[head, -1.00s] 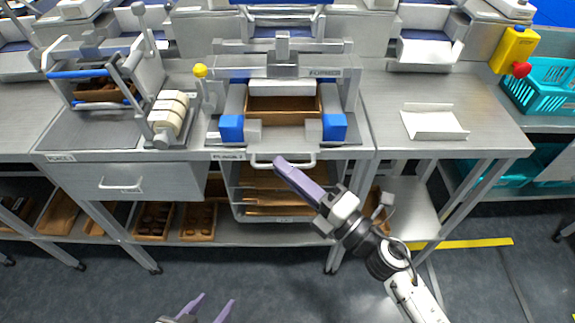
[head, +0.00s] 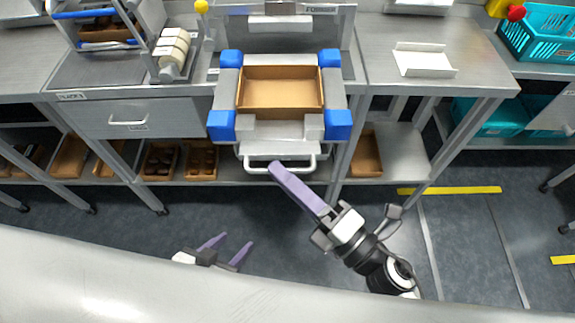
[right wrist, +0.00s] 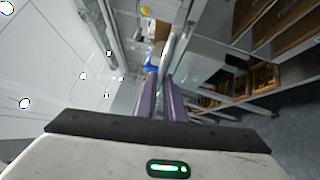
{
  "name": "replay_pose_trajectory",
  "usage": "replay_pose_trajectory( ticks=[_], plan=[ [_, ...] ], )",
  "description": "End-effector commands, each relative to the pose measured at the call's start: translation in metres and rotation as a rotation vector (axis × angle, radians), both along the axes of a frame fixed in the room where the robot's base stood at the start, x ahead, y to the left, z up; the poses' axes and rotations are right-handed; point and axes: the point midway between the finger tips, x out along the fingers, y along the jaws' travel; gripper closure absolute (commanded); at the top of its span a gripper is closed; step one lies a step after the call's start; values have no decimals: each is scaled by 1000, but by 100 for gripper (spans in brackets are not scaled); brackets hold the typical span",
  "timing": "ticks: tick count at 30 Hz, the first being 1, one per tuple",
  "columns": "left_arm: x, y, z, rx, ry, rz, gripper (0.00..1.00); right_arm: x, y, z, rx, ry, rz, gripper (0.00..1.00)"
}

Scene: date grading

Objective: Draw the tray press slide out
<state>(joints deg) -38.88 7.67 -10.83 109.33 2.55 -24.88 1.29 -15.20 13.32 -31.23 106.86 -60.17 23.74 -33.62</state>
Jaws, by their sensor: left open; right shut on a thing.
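The tray press slide (head: 228,93) is a grey carriage with blue corner blocks. It stands out in front of the press (head: 318,38), past the table's front edge, and bears a brown open tray (head: 280,94). A pale bar handle (head: 248,168) runs along its front. My right gripper (head: 276,167) has its purple fingers shut on this handle. In the right wrist view the same fingers (right wrist: 170,100) are close together, and the grip itself is hard to make out. My left gripper (head: 228,250) is open and empty, low in the head view, apart from the slide.
A drawer (head: 130,122) is shut to the left. A yellow-knobbed lever (head: 201,8) stands left of the press. A white folded sheet (head: 424,62) lies on the right table. Shelves below hold brown trays (head: 366,155). Teal baskets (head: 545,92) are at the far right. Floor in front is open.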

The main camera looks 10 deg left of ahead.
Motion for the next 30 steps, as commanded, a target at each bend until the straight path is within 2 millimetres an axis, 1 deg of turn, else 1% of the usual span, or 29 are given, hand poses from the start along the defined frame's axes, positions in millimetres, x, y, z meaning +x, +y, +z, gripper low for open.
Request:
replay_pose_trajectory(
  ticks=[11,12,14,15,24,26,30],
  plan=[
    [-5,0,-3,2,10,-2,53,0,-1,0,0,-2,-1,100],
    [-5,0,-3,2,11,-2,53,0,-1,0,0,-2,-1,85],
    [-6,0,-3,2,12,-2,53,0,-1,0,0,-2,-1,75],
    [-6,0,-3,2,12,-2,53,0,-1,0,0,-2,0,73],
    [-6,0,-4,2,12,-3,53,-2,-2,-1,-1,-1,0,73],
    [-6,0,-5,2,12,-3,53,-4,-6,-2,-2,-1,0,73],
    [-5,-1,-10,2,11,-5,53,-17,-23,-7,-4,2,-1,73]
  ],
)
